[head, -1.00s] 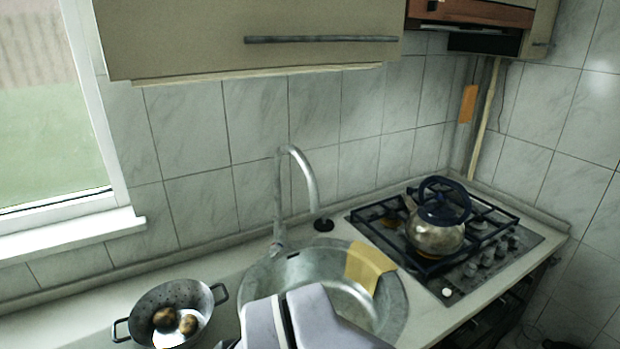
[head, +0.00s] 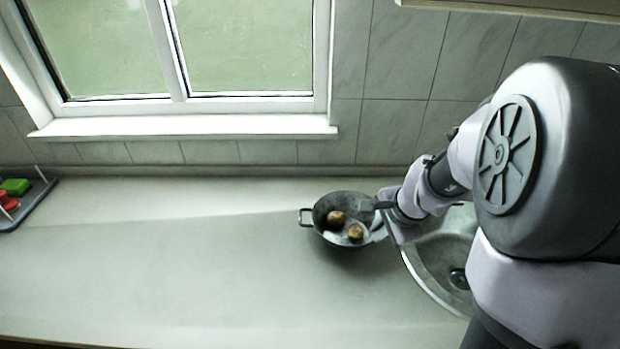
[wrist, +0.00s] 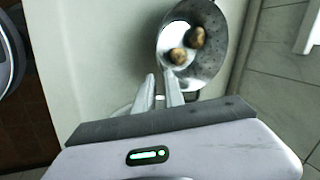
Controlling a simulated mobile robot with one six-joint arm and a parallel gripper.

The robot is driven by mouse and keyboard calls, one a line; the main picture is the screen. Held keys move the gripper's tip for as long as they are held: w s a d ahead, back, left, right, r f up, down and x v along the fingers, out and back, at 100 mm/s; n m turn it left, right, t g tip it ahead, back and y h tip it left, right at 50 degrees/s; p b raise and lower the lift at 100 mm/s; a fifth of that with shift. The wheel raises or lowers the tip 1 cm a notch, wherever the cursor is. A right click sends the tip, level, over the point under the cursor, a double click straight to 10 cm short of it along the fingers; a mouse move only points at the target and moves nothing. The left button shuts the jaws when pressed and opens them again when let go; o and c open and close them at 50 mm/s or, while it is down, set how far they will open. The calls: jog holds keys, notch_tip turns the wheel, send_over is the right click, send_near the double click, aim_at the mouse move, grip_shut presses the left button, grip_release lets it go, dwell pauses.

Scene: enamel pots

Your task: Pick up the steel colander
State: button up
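The steel colander (head: 345,240) stands on the counter left of the sink, with two brown potato-like items in it. One loop handle points left; its right side is partly hidden by my gripper. My gripper (head: 382,222) is at the colander's right side in the head view. In the wrist view the colander (wrist: 212,70) is at upper right, and one handle shows below its rim. My gripper's fingers (wrist: 159,76) are apart with nothing seen between them. The right fingertip overlaps the colander's rim; I cannot tell whether it touches.
The round sink (head: 432,268) lies right of the colander, under my arm. A dark tray (head: 32,203) with green and red items is at the far left. The counter (head: 170,260) between is clear. The window sill (head: 190,126) and tiled wall are behind.

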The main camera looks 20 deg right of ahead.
aim_at(359, 247)
jog(key=b+x, duration=0.2)
jog(key=x, duration=0.3)
jog(key=b+x, duration=0.2)
jog(key=x, duration=0.3)
jog(key=shift+s+d+f, duration=0.1)
jog(key=shift+s+d, duration=0.05)
jog(key=shift+s, duration=0.1)
jog(key=b+x, duration=0.1)
jog(key=x, duration=0.1)
jog(key=b+x, duration=0.1)
jog(key=x, duration=0.1)
jog(key=b+x, duration=0.1)
jog(key=shift+w+a+f, duration=0.2)
jog(key=shift+a+f, duration=0.15)
jog(key=shift+a, duration=0.05)
jog(key=shift+r, duration=0.1)
jog(key=shift+w, duration=0.1)
grip_shut()
jog(key=shift+r, duration=0.15)
